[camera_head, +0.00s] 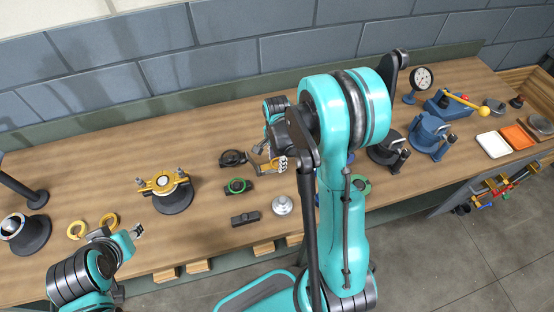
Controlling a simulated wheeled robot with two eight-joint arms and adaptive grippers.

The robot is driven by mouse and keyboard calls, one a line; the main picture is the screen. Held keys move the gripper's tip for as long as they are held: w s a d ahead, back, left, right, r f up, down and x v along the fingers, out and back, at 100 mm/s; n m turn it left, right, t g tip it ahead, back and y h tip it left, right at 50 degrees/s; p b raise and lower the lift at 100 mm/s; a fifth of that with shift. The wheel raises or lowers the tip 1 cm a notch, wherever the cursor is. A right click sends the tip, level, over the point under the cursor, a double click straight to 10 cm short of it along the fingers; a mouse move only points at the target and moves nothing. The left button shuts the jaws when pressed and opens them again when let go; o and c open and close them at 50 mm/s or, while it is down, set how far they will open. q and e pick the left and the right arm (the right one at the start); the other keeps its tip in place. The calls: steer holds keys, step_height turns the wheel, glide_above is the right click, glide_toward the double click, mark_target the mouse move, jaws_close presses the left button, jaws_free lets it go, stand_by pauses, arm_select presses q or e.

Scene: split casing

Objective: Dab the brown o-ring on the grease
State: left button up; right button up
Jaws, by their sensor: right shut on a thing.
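My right gripper (270,161) is over the middle of the bench, partly hidden by my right arm. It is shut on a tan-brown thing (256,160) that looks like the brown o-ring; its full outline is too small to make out. I cannot tell which thing is the grease. A round silver piece (282,206) stands on the bench in front of the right gripper. My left gripper (138,231) is at the front left, low near the bench edge, and its jaws are too small to read.
A black fixture (232,158) and a green ring on a dark block (238,186) are left of the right gripper. A yellow-topped casing (165,188) and yellow rings (76,230) are farther left. Blue fixtures (430,135), a gauge (421,79) and trays (493,145) stand right.

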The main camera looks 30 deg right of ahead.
steer(key=shift+r+p, duration=2)
steer(key=shift+r, duration=1.05)
